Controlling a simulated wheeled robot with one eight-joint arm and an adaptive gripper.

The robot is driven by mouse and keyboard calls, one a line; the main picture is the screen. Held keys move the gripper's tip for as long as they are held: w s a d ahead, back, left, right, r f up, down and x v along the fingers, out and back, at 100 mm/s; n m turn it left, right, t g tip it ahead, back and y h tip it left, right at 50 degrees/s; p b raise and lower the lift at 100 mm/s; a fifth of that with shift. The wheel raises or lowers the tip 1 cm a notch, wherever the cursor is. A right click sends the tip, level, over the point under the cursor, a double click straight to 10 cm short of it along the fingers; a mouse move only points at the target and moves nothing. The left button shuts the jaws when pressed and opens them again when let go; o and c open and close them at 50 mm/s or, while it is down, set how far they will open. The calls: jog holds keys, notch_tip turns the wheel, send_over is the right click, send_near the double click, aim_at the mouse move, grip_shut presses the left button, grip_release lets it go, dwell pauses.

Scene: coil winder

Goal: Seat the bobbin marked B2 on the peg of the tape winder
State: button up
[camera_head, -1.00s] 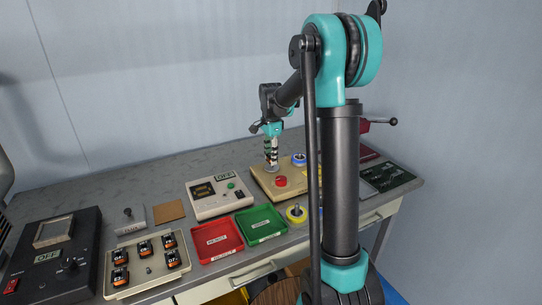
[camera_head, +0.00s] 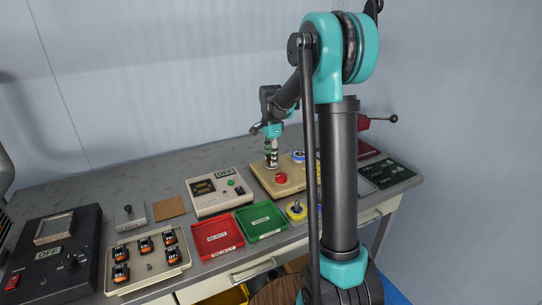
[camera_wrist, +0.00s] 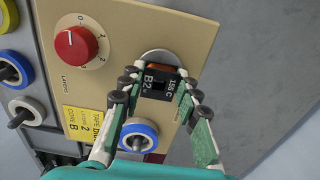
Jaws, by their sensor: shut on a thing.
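My gripper (camera_wrist: 158,98) is shut on the bobbin marked B2 (camera_wrist: 155,78), a black block with white lettering and some orange at its far end. In the wrist view it is in front of a silver disc (camera_wrist: 157,55) on the beige tape winder (camera_wrist: 118,42). The bobbin hides the disc's middle, so I cannot see the peg or tell whether they touch. The winder has a red knob (camera_wrist: 76,43) and a yellow type B label (camera_wrist: 84,121). In the head view my gripper (camera_head: 271,163) is over the winder's back left part (camera_head: 258,181).
A blue-rimmed ring with a dark post (camera_wrist: 138,135) is close to my fingers. A rack of several black-and-orange blocks (camera_head: 148,265) is at front left.

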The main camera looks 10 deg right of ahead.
jog(key=shift+f, duration=0.1)
jog(key=o, duration=1.2)
jog(key=shift+o, duration=0.2)
notch_tip(320, 180, up, 12)
